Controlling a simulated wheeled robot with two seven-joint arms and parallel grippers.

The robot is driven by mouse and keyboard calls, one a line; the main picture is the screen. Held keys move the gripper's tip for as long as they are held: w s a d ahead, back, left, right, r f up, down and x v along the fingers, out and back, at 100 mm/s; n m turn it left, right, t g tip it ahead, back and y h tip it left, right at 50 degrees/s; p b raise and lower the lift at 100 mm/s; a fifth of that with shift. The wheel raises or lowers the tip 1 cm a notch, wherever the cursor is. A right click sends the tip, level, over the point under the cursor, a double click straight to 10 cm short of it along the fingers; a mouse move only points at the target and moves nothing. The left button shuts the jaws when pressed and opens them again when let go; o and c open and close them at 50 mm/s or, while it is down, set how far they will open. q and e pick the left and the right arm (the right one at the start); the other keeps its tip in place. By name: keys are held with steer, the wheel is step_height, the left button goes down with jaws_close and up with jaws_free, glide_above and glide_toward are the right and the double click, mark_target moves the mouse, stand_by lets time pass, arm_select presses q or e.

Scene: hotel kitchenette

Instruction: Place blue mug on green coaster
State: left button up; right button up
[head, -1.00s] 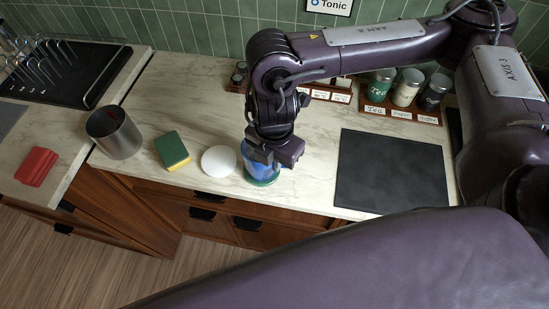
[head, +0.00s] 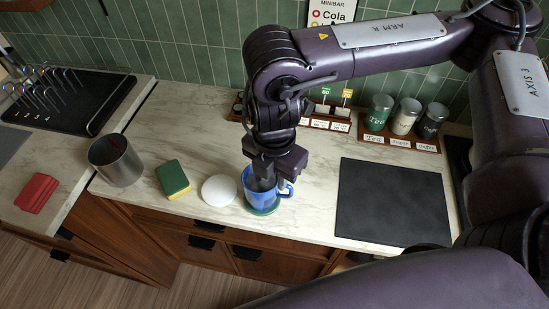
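The blue mug (head: 258,195) stands upright on the green coaster (head: 262,211) near the counter's front edge, with its handle to the right. The coaster's rim shows beneath the mug. My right gripper (head: 274,184) is over the mug, pointing down. Its fingers look spread, one over the mug's opening and the other near the handle side. Whether a finger still touches the mug cannot be told. My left gripper is out of view.
A white round disc (head: 220,190) lies close left of the coaster, then a green-yellow sponge (head: 173,179) and a metal canister (head: 116,160). A dark board (head: 393,203) lies to the right. Canisters on a wooden rack (head: 400,141) stand behind. A red block (head: 37,193) lies far left.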

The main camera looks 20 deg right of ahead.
steer(key=shift+s+r, duration=0.1)
steer(key=shift+r, duration=2.7)
